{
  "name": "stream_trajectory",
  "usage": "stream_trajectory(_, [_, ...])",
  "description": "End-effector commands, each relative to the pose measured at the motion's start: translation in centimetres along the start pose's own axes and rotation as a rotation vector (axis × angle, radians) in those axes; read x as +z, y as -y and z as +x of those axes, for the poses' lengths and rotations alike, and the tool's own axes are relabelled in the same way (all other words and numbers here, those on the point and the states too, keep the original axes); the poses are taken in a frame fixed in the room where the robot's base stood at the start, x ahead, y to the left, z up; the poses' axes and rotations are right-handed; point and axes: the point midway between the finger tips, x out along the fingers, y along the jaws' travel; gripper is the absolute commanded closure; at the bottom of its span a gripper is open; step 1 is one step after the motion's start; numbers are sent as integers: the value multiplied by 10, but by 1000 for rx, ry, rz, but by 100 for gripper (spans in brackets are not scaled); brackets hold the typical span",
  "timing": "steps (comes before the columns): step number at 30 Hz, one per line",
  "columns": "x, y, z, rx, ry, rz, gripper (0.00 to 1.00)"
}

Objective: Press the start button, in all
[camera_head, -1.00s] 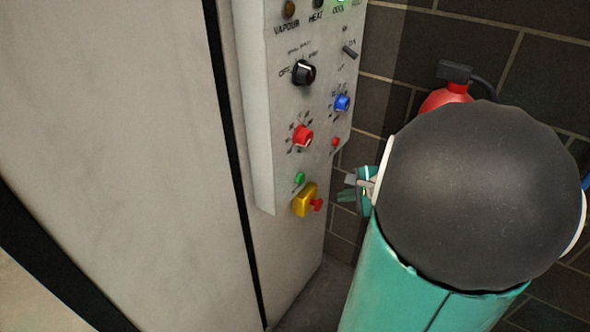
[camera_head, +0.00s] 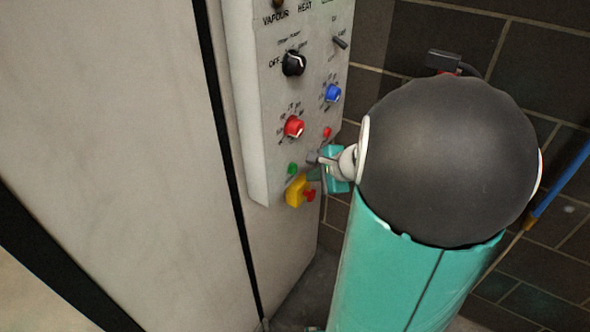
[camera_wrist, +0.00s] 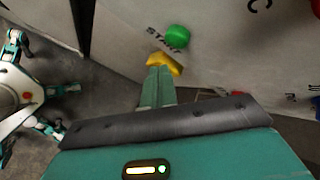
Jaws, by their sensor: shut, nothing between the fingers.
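The green start button (camera_head: 292,168) is low on the grey control panel (camera_head: 262,110) in the head view, just above a yellow box with a red stop button (camera_head: 309,195). In the wrist view the green button (camera_wrist: 178,37) sits beside the printed word START, beyond the fingertips. My gripper (camera_head: 314,165) is in front of the panel, just right of the green button. In the wrist view its two teal fingers (camera_wrist: 158,72) are together and empty, pointing toward the yellow box (camera_wrist: 164,62). A gap seems to remain between fingertips and button; contact cannot be told.
Red (camera_head: 294,127), blue (camera_head: 333,93) and black (camera_head: 293,63) knobs and a small red button (camera_head: 327,132) stand out from the panel near my gripper. A dark brick wall (camera_head: 500,60) is behind at right. A large grey cabinet face (camera_head: 110,120) fills the left.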

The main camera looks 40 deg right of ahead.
Motion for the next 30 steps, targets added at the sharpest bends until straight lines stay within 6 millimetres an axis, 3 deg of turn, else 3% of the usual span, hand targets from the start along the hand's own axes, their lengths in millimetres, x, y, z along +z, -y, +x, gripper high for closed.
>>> stream_trajectory(7, [9,8,12,1,2,-1,100])
stream_trajectory(30, [9,8,12,0,0,0,100])
